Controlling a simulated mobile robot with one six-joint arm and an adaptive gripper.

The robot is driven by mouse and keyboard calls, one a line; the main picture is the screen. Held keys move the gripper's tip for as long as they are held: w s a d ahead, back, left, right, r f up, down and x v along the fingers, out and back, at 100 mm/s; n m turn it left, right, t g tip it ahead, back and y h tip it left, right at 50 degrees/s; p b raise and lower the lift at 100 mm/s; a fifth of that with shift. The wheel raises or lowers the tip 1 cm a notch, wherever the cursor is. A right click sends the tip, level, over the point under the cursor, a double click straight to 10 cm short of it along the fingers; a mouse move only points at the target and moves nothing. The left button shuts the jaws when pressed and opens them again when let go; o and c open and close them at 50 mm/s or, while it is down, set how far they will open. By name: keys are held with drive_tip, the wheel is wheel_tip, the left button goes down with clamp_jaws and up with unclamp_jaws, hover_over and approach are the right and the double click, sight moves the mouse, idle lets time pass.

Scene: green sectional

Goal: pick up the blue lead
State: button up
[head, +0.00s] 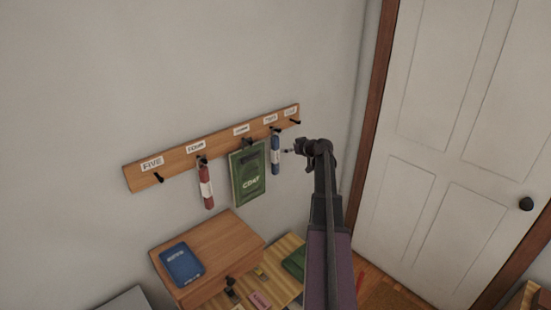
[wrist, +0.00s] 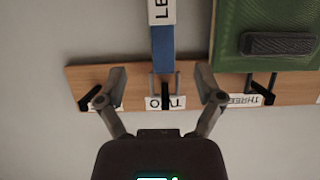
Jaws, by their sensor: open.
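The blue lead (head: 275,162) hangs from a hook on the wooden rack in the head view, with a white label around its middle. In the wrist view, which shows the rack upside down, its blue strap (wrist: 162,48) and white label run up from the hook marked TWO. My gripper (head: 290,150) is just right of the lead in the head view. In the wrist view my gripper (wrist: 161,82) is open, one finger on each side of the lead's hook end. The lead looks apart from both fingers; its far end is out of the wrist view.
The wooden rack (head: 180,162) also holds a red lead (head: 206,187) and a green case (head: 247,174), which hangs beside the blue lead. Below are a wooden box (head: 225,245) with a blue book (head: 181,264) and a cluttered table. A white door (head: 450,150) is at right.

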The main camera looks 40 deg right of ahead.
sight(277, 148)
drive_tip(key=shift+b+x, duration=0.55)
drive_tip(key=shift+x, duration=1.55)
drive_tip(key=shift+b+x, duration=1.1)
drive_tip(key=shift+x, duration=1.5)
drive_tip(key=shift+a, duration=0.2)
clamp_jaws()
